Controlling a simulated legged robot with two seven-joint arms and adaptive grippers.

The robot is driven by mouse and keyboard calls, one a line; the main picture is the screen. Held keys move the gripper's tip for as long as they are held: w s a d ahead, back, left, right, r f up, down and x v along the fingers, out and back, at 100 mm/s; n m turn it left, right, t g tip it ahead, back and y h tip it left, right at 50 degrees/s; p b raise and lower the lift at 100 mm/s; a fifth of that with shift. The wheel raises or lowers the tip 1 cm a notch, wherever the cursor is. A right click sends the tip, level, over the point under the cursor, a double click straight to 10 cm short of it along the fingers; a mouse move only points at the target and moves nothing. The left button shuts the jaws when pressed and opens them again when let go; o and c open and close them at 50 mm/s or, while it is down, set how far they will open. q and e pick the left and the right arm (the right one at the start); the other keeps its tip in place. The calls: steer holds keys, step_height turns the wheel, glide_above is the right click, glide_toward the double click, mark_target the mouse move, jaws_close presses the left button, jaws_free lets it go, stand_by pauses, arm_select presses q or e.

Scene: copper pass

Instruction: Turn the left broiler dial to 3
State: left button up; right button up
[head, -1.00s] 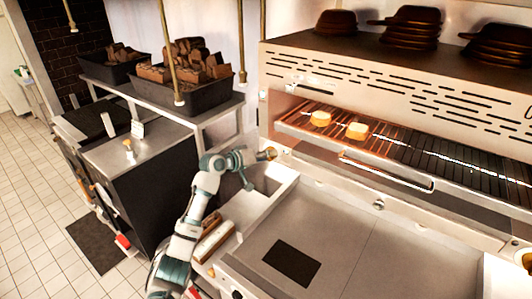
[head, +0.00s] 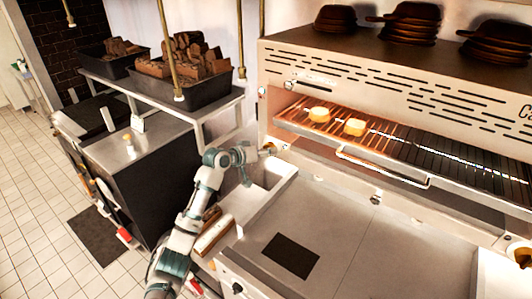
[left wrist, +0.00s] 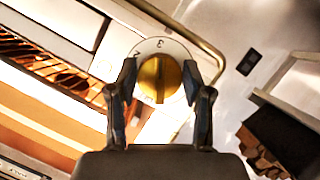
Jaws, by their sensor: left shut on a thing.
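The left broiler dial (left wrist: 160,79) is a round gold knob on a pale numbered plate in the left wrist view. A 3 shows above it and a 2 to its upper left. A dark line on its face runs upright, roughly in line with the 3. My left gripper (left wrist: 160,92) is shut on the dial, one finger on each side. In the head view my left gripper (head: 264,151) is at the left end of the broiler front (head: 330,172), mostly covering the dial. My right gripper is not in view.
A flat steel top with a dark square (head: 291,256) lies below. Black bins of wood (head: 190,88) stand on a shelf at left.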

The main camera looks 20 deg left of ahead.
arm_select(q)
steer(key=o, duration=1.1)
steer(key=shift+a, duration=0.1)
steer(key=shift+c, duration=0.2)
steer(key=shift+o, duration=0.5)
steer(key=shift+w+f, duration=0.1)
steer(key=shift+w, duration=0.05)
steer(key=shift+a, duration=0.1)
steer(key=v, duration=1.2)
steer(key=shift+w+f, duration=0.1)
steer(key=shift+f, duration=0.05)
